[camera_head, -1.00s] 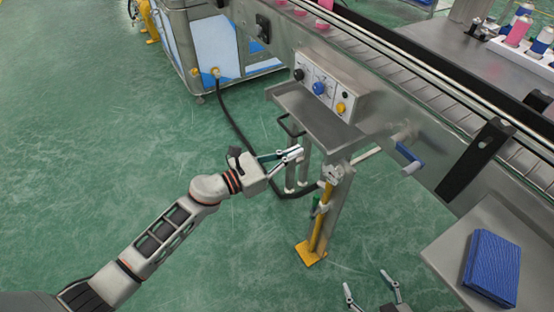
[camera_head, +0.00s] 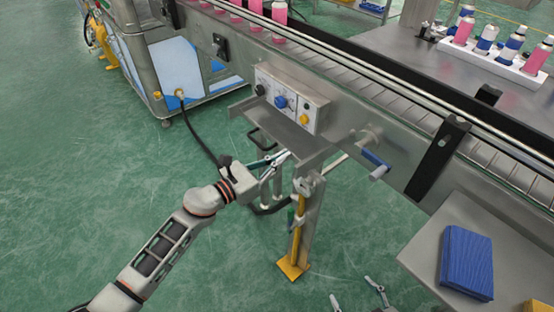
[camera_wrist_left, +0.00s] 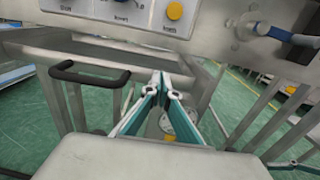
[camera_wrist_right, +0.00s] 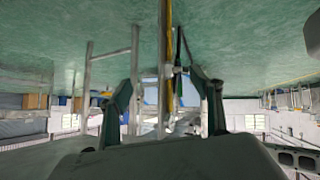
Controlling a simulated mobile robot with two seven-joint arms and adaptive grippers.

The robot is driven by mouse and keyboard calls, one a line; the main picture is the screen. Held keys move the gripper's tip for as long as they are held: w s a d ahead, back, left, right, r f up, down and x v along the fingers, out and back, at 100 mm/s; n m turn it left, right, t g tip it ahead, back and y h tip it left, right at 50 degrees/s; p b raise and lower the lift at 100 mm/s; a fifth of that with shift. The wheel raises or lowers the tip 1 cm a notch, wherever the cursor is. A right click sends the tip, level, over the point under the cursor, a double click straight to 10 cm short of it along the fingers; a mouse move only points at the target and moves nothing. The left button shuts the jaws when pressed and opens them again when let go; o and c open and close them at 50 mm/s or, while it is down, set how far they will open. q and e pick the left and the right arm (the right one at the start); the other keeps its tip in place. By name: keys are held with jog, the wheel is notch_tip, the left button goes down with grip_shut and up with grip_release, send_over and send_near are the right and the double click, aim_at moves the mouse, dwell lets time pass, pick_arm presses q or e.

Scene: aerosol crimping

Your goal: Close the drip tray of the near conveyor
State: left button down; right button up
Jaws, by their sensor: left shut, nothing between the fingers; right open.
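The near conveyor (camera_head: 400,135) runs diagonally across the head view. A grey metal drip tray (camera_head: 268,121) sticks out below its control panel (camera_head: 291,98), with a black handle (camera_head: 259,140) at its front. The handle also shows in the left wrist view (camera_wrist_left: 88,73), left of the fingers. My left gripper (camera_head: 287,156) is shut and empty, just below and right of the handle, close to the tray but apparently apart from the handle. My right gripper (camera_head: 353,293) is open and empty, low at the bottom edge of the head view.
A yellow-footed support leg (camera_head: 300,235) stands right of my left gripper. A blue-handled crank (camera_head: 376,164) juts from the conveyor. A side shelf (camera_head: 425,250) holds a folded blue cloth (camera_head: 466,262). Pink cans (camera_head: 279,12) stand on the belt. Green floor at left is open.

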aim_at(301, 148)
pick_arm(q)
jog(key=x, duration=0.2)
jog(key=b+x, duration=0.1)
jog(key=x, duration=0.1)
jog(key=f+b+x, duration=0.1)
jog(key=x, duration=0.1)
jog(key=shift+w+d, duration=0.1)
jog(key=shift+d, duration=0.1)
jog(key=shift+w+d+r, duration=0.3)
jog(key=shift+w+d, duration=0.1)
jog(key=shift+d, duration=0.05)
jog(key=shift+r, duration=0.25)
pick_arm(e)
jog(key=shift+w+a+r, duration=0.2)
jog(key=shift+w, duration=0.2)
jog(key=shift+w+a+r, duration=0.15)
jog(key=shift+w+a, duration=0.05)
jog(key=shift+w, duration=0.2)
jog(key=shift+d, duration=0.15)
